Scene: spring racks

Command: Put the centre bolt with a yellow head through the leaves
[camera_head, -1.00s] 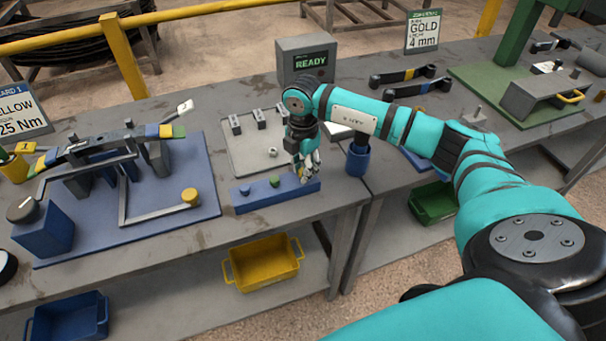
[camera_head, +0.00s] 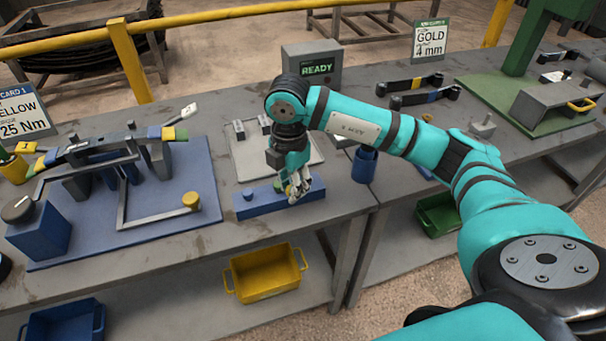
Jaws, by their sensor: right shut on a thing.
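My right gripper (camera_head: 297,190) is over the blue bolt block (camera_head: 262,205) at the bench's front edge. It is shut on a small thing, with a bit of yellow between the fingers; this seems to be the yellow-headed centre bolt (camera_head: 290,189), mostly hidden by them. A blue head (camera_head: 248,194) and a green head (camera_head: 278,186) stand in the block, left of the fingers. The leaves (camera_head: 95,153) lie stacked across the dark posts of the blue fixture plate (camera_head: 160,222) at the left, with coloured ends. My left gripper is not in view.
A swing bar with a yellow knob (camera_head: 191,200) lies over the plate's front. A grey tray (camera_head: 240,160) and a READY box (camera_head: 312,66) are behind my gripper. A blue cup (camera_head: 364,166) stands to its right. A yellow bin (camera_head: 265,275) is below.

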